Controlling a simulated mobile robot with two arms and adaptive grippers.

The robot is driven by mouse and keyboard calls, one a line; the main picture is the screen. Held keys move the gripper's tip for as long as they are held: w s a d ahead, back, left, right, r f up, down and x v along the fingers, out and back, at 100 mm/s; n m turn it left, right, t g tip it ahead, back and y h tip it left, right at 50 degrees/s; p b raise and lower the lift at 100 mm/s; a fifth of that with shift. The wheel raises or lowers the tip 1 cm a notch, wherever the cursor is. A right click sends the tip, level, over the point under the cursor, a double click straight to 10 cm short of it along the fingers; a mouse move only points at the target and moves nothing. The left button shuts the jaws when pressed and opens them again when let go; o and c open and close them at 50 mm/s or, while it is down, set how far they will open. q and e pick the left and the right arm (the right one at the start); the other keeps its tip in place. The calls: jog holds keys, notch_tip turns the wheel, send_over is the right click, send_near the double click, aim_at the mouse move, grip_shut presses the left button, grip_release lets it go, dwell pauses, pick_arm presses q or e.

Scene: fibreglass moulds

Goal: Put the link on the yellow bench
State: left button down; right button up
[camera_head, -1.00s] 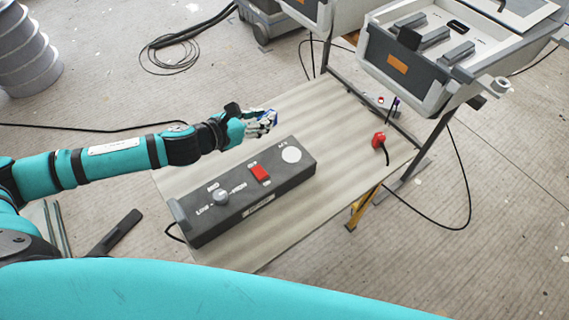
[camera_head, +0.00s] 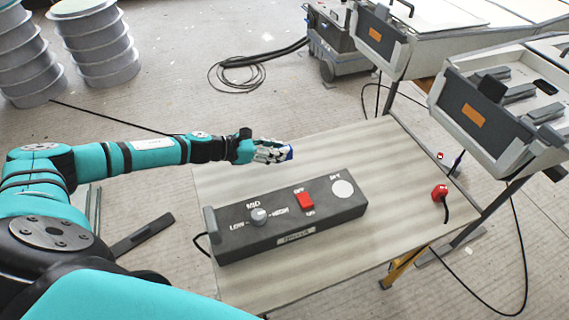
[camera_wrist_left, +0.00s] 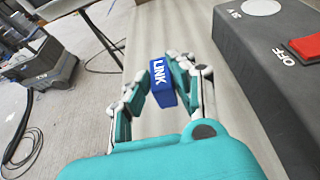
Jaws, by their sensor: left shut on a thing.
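The link is a small blue block (camera_wrist_left: 161,84) marked LINK in the left wrist view. My left gripper (camera_wrist_left: 160,84) is shut on it, with a finger on each side. In the head view my left gripper (camera_head: 274,152) is over the far left edge of the bench, and only a bit of the link (camera_head: 290,153) shows blue at its fingertips. The bench has a pale ribbed top (camera_head: 350,150) and a yellow leg (camera_head: 404,268). The link's exact height above the top is hard to tell. My right gripper is not in view.
A grey control box (camera_head: 285,222) with a knob and red switch takes up the bench's near middle. A red knob with a cable (camera_head: 439,192) stands near the right edge. The top is bare behind the box. Grey machines stand beyond.

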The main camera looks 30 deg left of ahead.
pick_arm(q)
notch_tip(320, 180, down, 4)
jog(key=shift+f, duration=0.1)
jog(key=shift+b, duration=0.3)
jog(key=c, duration=1.1)
grip_release()
